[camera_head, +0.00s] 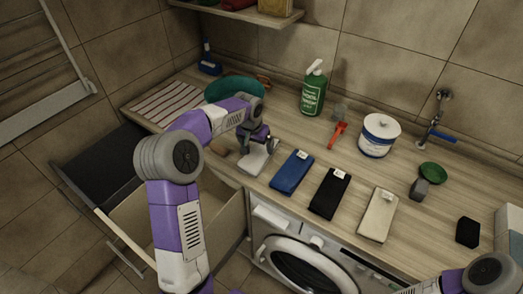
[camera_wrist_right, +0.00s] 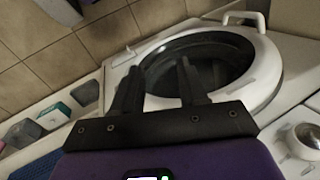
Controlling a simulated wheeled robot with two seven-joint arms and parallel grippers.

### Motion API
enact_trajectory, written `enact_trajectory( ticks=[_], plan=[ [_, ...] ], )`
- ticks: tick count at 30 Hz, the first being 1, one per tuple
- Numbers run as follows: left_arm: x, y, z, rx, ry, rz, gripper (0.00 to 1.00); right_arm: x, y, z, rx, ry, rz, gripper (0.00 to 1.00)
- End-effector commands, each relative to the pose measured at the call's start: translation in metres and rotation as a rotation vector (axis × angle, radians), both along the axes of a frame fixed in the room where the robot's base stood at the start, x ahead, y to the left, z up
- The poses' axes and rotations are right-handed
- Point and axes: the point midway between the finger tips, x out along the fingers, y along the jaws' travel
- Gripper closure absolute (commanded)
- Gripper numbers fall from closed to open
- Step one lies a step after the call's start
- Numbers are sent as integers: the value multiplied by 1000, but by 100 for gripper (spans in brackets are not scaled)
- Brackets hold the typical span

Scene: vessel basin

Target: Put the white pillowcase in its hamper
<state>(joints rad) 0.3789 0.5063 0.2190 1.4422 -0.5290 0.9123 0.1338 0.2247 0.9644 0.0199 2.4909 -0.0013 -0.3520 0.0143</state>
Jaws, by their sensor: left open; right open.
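A folded whitish cloth (camera_head: 254,163), which looks like the white pillowcase, lies flat on the counter, left of a blue folded cloth. My left gripper (camera_head: 264,146) is open just over its far part; whether the fingers touch it I cannot tell. A second pale, cream folded cloth (camera_head: 378,214) lies further right with a small tag. An open beige bin (camera_head: 223,222) is pulled out below the counter's front, partly hidden by my left arm. A black bin (camera_head: 92,168) stands left of it. My right gripper (camera_wrist_right: 160,88) is open and empty, with the washing machine behind its fingers.
Blue (camera_head: 291,173) and black (camera_head: 329,194) folded cloths lie between the pale ones. A green bottle (camera_head: 313,91), white tub (camera_head: 379,136), red-orange tool (camera_head: 338,132) and tap (camera_head: 436,115) are further back. The washing machine (camera_head: 297,262) is below the counter.

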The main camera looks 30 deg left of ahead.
Motion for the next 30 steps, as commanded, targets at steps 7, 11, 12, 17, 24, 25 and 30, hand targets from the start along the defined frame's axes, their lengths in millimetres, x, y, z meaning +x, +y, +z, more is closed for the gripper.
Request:
enact_trajectory(
  ticks=[7, 11, 12, 17, 24, 25, 30],
  plan=[
    [14, -1, -35, -3, 1, -2, 0, 0, 0, -6, 0, 0, 0, 57],
    [17, 0, -49, -2, 0, -1, 0, 0, 0, -8, 0, 0, 0, 57],
    [18, 0, -51, -2, -1, -1, 0, 0, 0, -9, 0, 0, 0, 57],
    [19, 0, -53, -2, -3, -2, 0, 0, 0, -8, 0, 0, 0, 57],
    [19, 0, -53, -2, -3, -2, 20, 0, 0, -8, 0, 0, 0, 57],
    [19, 0, -53, -2, -3, -2, 24, 0, 0, -8, 0, 0, 0, 57],
    [19, -1, -53, -2, -3, -2, 49, 0, 0, -8, 0, 0, 0, 57]
  ],
)
